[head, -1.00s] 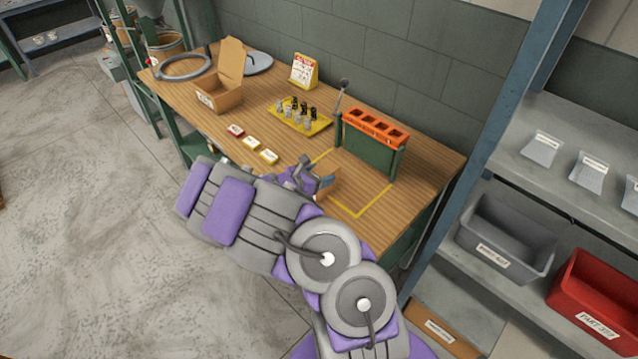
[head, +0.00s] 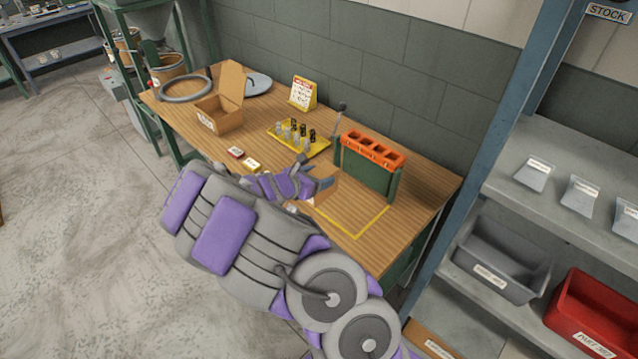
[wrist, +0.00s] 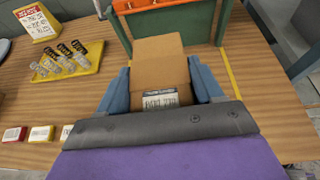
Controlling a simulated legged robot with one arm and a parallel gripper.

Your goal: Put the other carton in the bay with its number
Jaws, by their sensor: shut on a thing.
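My gripper (wrist: 160,88) is shut on a brown cardboard carton (wrist: 160,60). One blue finger is on each side of it in the wrist view. The carton has a white printed label on its near face, too blurred to read surely. In the head view my gripper (head: 326,185) is in front of the green stand, and my arm hides most of the carton. An open carton (head: 222,118) with its flap up stands at the table's left, with a white label. A yellow outlined area (head: 357,235) is marked on the table in front of the stand.
The green stand with an orange slotted top (head: 372,150) stands behind the carton. A yellow tray (head: 290,139) holds several small parts. Small red and yellow blocks (head: 243,159) lie near the front edge. Shelves with a grey bin (head: 500,265) and a red bin (head: 595,310) are at the right.

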